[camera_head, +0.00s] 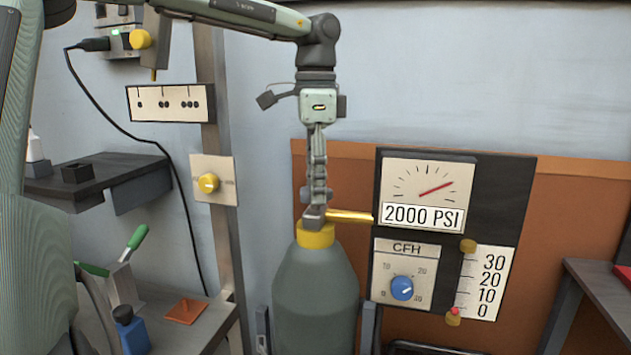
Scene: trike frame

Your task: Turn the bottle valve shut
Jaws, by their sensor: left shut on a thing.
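A grey-green gas bottle (314,295) stands upright in the middle of the view, with a yellow collar (315,236) at its neck. A yellow pipe (350,216) runs right from the bottle top to a dark gauge panel (500,205). My left gripper (314,212) points straight down onto the bottle top, just above the collar. It is shut on the bottle valve, which its fingers mostly hide. The pressure gauge (423,188) reads 2000 PSI. My right gripper is out of view.
A CFH dial with a blue knob (402,287) and a flow scale (486,283) sit on the panel. A metal post (225,250) with a yellow-knob plate (212,180) stands left of the bottle. A dark shelf (110,182) and a bench with an orange piece (186,310) lie further left.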

